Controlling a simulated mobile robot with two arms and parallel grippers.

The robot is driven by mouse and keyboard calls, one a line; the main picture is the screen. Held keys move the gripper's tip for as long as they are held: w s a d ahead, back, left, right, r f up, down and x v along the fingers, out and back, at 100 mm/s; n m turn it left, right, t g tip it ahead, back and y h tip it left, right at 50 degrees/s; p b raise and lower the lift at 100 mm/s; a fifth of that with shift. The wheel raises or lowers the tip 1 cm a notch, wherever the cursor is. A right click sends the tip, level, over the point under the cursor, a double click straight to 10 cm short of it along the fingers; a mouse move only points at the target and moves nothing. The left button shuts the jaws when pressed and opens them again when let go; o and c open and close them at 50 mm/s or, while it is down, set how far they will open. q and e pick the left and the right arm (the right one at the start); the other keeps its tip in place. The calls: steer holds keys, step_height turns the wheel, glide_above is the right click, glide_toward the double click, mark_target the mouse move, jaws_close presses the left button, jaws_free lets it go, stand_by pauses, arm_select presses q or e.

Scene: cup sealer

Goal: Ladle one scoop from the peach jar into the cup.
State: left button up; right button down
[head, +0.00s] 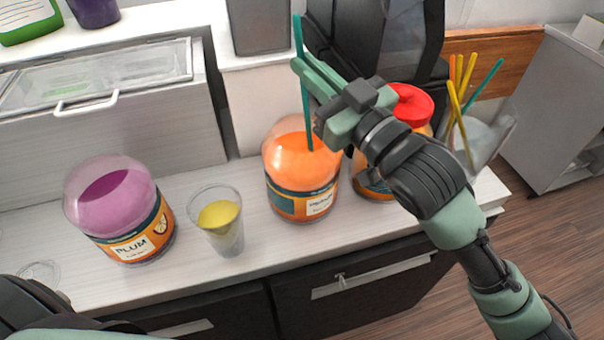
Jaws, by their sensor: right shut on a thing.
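An open jar of orange contents (288,160) stands on the counter in the middle; its label is too small to read surely. My right gripper (308,70) is above this jar, shut on the teal handle of a ladle (306,118). The handle is nearly upright and runs down into the jar; its lower end is hidden in the orange contents. A clear cup (229,240) with yellow contents in it stands upright just left of that jar. My left gripper is out of view; only part of my left arm shows at the lower left.
A plum jar (118,208) stands left of the cup. A red-lidded jar (413,105) is partly hidden behind my right arm. A holder (481,140) with several coloured sticks is at the right. A lidded bin (100,85) is behind. The counter's front edge is close to the cup.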

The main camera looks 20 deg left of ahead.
steer(key=shift+r, duration=0.1)
step_height(320, 180, up, 14)
steer(key=p, duration=1.3)
stand_by(0.6)
stand_by(0.9)
